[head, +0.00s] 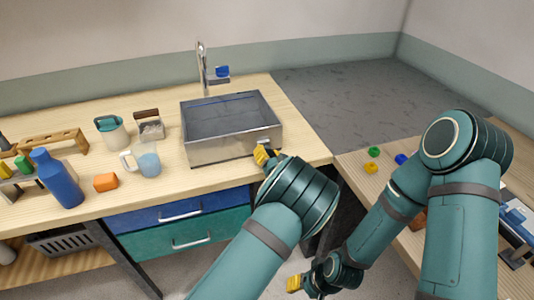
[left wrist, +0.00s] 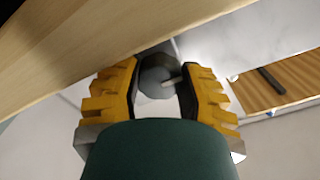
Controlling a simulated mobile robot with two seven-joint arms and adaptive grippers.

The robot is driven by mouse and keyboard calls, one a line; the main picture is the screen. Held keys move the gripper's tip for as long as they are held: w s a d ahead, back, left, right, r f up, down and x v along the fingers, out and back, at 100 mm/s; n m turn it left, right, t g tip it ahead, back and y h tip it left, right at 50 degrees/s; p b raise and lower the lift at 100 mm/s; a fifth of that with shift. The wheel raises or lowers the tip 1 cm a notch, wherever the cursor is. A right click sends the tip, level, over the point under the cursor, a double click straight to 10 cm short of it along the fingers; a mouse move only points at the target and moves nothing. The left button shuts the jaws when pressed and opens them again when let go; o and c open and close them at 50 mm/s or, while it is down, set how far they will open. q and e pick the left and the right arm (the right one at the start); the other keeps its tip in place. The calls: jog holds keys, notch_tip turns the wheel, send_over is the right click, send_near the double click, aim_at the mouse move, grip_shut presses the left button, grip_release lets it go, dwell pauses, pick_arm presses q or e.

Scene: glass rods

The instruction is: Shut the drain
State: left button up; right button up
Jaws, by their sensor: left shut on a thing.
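The metal sink (head: 215,150) is set in the wooden counter, with a tall tap (head: 203,68) behind it. My left gripper (head: 264,155) is at the front right of the sink, by its front wall. In the left wrist view its yellow fingers (left wrist: 158,85) are on either side of a grey round knob (left wrist: 157,72), which looks like the drain's knob, and are shut on it. The drain hole inside the sink cannot be made out. My right gripper (head: 294,284) hangs low, away from the sink; its opening cannot be made out.
A glass mug (head: 149,160), an orange block (head: 105,182) and a blue bottle (head: 58,180) stand left of the sink. Blue and green drawers (head: 165,220) are below the counter. Small coloured pieces (head: 372,160) lie on the right counter.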

dwell(0.3)
pick_arm(q)
jog(key=o, duration=1.2)
jog(key=shift+f, duration=0.1)
jog(key=n, duration=1.1)
jog(key=p+v, duration=0.1)
jog(key=v, duration=1.2)
jog(key=shift+s+d+p, duration=0.2)
jog(key=shift+s+p, duration=0.1)
jog(key=shift+s, duration=0.05)
